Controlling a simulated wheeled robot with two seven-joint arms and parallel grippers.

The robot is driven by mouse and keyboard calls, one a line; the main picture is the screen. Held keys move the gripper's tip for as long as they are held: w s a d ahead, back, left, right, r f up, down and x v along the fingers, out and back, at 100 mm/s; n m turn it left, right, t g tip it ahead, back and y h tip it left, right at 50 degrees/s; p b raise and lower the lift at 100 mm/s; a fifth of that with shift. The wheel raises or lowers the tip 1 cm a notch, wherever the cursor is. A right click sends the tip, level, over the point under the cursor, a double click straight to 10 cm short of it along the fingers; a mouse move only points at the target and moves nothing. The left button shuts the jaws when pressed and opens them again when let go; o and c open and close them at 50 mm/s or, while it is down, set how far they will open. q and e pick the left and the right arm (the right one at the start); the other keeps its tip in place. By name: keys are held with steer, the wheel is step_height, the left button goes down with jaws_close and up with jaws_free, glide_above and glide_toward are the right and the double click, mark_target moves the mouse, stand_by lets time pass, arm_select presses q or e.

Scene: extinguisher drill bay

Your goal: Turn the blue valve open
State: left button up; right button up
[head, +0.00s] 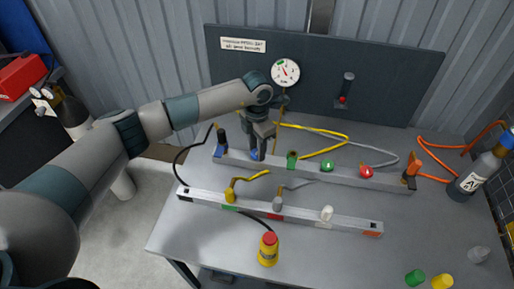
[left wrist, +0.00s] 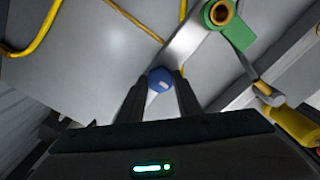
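The blue valve (head: 254,155) sits near the left end of the rear grey rail on the bench. In the left wrist view its round blue knob (left wrist: 160,79) shows a pale mark on top. My left gripper (head: 260,152) points down at the blue valve. In the left wrist view the fingertips (left wrist: 161,82) flank the knob closely on both sides and appear to touch it. The fingers partly hide the valve in the head view. My right gripper is not in view.
Green (head: 291,160) and red (head: 366,171) valves stand along the rear rail (head: 345,177). A front rail (head: 300,218) carries more fittings.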

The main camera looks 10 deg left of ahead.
arm_select(q)
steer(key=shift+n+b, duration=0.3)
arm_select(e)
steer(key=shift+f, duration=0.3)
arm_select(q)
steer(key=shift+f+n+b, duration=0.1)
steer(key=shift+n+b, duration=0.75)
steer(key=shift+n, duration=0.35)
steer(key=n+b, duration=0.2)
steer(key=n, duration=0.2)
steer(key=n+b, duration=0.3)
steer(key=n, duration=0.4)
steer(key=shift+n, duration=0.3)
steer(key=shift+n+b, duration=0.3)
steer(key=shift+n, duration=1.5)
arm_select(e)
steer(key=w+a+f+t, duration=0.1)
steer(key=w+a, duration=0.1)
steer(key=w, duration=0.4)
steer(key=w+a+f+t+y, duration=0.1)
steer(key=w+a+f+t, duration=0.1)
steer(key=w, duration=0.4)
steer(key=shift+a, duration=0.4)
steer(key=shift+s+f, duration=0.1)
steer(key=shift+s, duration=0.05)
arm_select(q)
steer(key=o, duration=1)
steer(key=shift+o, duration=0.2)
